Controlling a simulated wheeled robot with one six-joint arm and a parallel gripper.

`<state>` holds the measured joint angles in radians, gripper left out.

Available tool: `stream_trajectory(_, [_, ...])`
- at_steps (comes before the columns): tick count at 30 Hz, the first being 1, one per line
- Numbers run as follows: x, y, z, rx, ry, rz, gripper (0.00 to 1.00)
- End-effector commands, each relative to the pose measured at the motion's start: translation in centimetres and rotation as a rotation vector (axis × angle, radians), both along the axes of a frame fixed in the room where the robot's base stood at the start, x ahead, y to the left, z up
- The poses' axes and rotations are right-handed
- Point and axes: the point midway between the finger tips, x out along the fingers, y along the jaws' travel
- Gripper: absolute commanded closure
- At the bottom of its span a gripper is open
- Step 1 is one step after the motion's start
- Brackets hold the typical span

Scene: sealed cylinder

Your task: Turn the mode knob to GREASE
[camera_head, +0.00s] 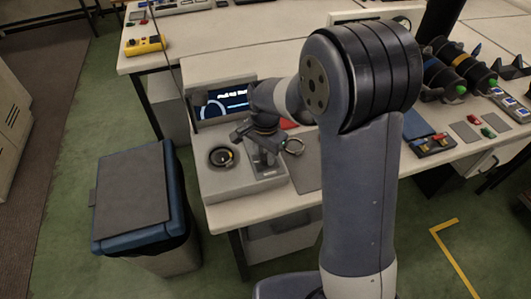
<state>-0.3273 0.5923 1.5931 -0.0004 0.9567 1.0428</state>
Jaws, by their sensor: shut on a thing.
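A grey machine (225,187) with a lit screen (224,102) stands on the bench at left centre. A round black fitting (222,157) with a yellowish centre sits on the left of its top. My gripper (264,161) points down over the right part of this top, beside the black fitting. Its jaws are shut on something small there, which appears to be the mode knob. The gripper hides nearly all of it, so its setting and the GREASE mark cannot be read. The writing on the screen is too small to read.
A blue-rimmed bin (133,205) stands on the floor at left. A yellow device (145,46) sits on the back bench. Cylinders and small parts crowd the right bench. My arm blocks the centre.

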Motion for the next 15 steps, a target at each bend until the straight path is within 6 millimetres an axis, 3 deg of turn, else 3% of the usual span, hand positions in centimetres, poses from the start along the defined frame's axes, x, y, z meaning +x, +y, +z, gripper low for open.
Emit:
stream_trajectory(10, [0.03,0.02,0.05,0.002,-0.001,-0.004,0.96])
stream_trajectory(11, [0.04,0.02,0.05,0.002,-0.001,-0.004,0.72])
stream_trajectory(15, [0.03,0.02,0.04,0.001,-0.001,-0.003,0.6])
